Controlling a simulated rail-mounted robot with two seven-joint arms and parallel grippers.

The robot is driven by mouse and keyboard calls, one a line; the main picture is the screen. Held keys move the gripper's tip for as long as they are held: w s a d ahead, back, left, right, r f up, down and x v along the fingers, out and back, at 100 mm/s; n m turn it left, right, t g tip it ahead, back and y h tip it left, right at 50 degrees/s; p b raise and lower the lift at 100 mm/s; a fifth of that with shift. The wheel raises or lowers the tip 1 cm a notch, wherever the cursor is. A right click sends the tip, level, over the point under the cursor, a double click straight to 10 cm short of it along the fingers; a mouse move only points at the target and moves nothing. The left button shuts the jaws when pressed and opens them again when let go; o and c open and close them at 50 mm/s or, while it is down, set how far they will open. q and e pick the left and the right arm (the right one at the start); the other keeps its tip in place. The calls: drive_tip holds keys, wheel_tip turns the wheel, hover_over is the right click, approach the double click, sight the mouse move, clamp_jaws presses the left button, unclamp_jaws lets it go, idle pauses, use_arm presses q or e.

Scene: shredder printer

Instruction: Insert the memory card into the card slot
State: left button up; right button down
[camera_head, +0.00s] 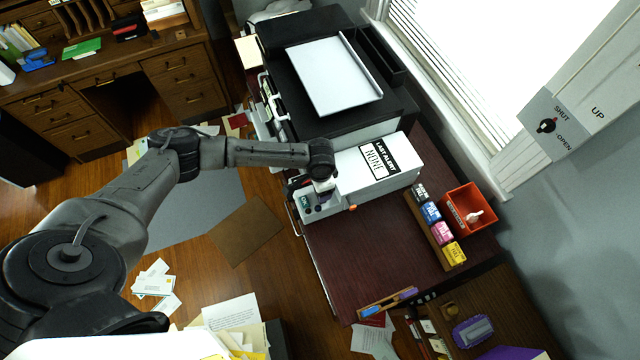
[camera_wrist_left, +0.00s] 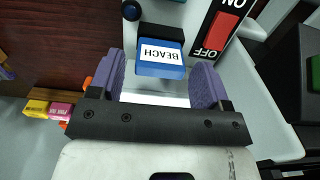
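The memory card (camera_wrist_left: 160,64) is blue with a white label reading BEACH. In the left wrist view its far end meets a black card slot (camera_wrist_left: 160,36) on the pale device; how deep it sits I cannot tell. My left gripper (camera_wrist_left: 161,75) has its purple-padded fingers on either side of the card, with visible gaps, so it is open. In the head view my left gripper (camera_head: 322,184) is over the pale device panel (camera_head: 318,206) and hides the card and slot. My right gripper is in neither view.
A red ON/OFF switch (camera_wrist_left: 222,33) is close to the slot. A white box labelled LAST ALERT NOIR (camera_head: 378,160) stands behind the panel. Several small coloured boxes (camera_head: 436,222) and an orange bin (camera_head: 470,208) are at the right. The dark red tabletop (camera_head: 365,245) in front is clear.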

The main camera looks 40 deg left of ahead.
use_arm(q)
drive_tip(key=shift+o, duration=0.5)
drive_tip(key=shift+r, duration=0.1)
wheel_tip(320, 180, up, 14)
idle(0.5)
